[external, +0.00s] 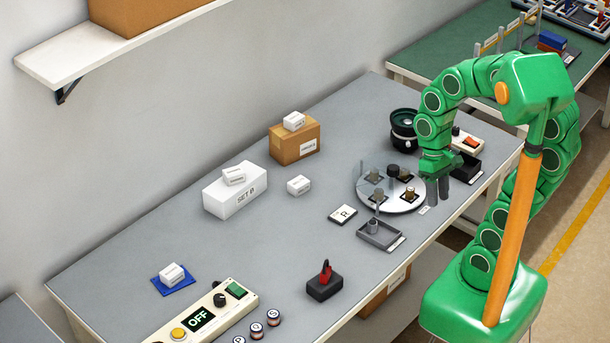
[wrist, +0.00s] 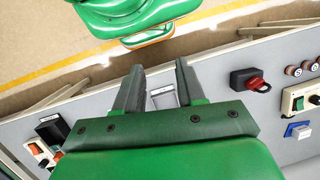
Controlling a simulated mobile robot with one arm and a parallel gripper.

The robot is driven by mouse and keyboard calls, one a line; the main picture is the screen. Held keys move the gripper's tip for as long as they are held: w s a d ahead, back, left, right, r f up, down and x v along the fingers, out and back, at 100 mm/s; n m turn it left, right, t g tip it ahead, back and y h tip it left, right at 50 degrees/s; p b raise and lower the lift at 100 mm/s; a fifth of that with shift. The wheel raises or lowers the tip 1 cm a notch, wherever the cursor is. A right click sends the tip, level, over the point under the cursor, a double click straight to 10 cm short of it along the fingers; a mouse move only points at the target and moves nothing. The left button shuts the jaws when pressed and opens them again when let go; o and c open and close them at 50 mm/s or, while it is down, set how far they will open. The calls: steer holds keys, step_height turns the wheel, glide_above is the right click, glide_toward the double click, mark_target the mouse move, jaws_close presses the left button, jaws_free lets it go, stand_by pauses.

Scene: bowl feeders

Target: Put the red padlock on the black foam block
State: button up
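A small red object (external: 326,270), which looks like the red padlock, stands on a black block (external: 323,288) near the table's front edge. In the wrist view the red object (wrist: 256,84) is at the right, on the dark block (wrist: 238,78). It is too small to make out its shackle clearly. My gripper (external: 438,190) is over the right part of the table, beside the round disk, well apart from the block. In the wrist view my gripper (wrist: 161,66) has its two fingers apart, with nothing held between them.
A round disk (external: 365,198) carries several small pieces. A grey tray (external: 381,236) with a post stands in front of it. A control box (external: 205,315) reading OFF, a white SET B box (external: 235,197) and a cardboard box (external: 294,144) stand farther left. The table's middle is mostly clear.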

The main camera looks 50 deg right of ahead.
steer(key=shift+n+t+h, duration=0.6)
steer(key=shift+h, duration=0.1)
steer(key=shift+s+d+r, duration=0.3)
steer(key=shift+d, duration=0.3)
steer(key=shift+s+d+r, duration=0.25)
steer(key=shift+d+r, duration=0.05)
steer(key=shift+d, duration=0.25)
steer(key=shift+s+d+r, duration=0.3)
steer(key=shift+d, duration=0.3)
